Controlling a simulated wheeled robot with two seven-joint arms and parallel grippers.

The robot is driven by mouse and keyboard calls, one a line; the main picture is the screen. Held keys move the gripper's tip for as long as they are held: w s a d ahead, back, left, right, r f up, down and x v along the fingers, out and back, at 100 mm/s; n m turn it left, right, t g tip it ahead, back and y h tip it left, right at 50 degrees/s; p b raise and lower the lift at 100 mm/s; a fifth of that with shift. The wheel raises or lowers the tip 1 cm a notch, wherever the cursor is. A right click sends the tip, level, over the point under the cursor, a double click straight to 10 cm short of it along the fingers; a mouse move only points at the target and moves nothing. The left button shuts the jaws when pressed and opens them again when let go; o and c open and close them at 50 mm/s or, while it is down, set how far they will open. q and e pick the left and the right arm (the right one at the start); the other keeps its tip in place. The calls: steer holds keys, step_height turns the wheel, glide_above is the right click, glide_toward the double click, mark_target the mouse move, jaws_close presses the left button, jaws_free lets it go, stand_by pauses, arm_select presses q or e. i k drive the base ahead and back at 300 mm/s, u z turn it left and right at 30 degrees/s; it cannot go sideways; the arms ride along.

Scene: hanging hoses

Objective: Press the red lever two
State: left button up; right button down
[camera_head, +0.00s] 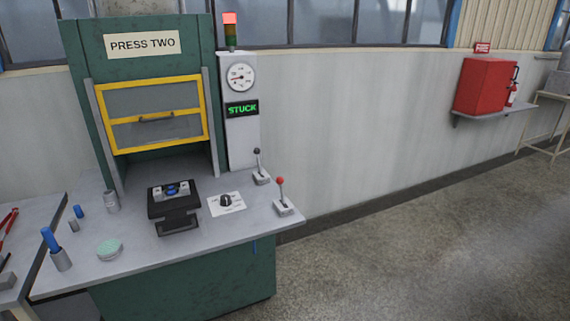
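The press (90,120) stands at the left, green, with a sign (143,44) reading "PRESS TWO". A lever with a red ball knob (280,181) stands upright on a small pale base at the table's right edge. A lever with a dark knob (257,152) stands just behind it to the left. The yellow-framed guard (157,115) is above the press opening. A display (242,109) reads "STUCK" in green, under a round dial (240,77). Neither of my grippers shows in the head view.
A signal tower (230,30) shows red. Floor (400,235) right of the table is clear.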

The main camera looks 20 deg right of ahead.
mark_target(280, 180)
steer(key=z, duration=1.35)
steer(key=i, duration=2.05)
steer(key=u, duration=1.35)
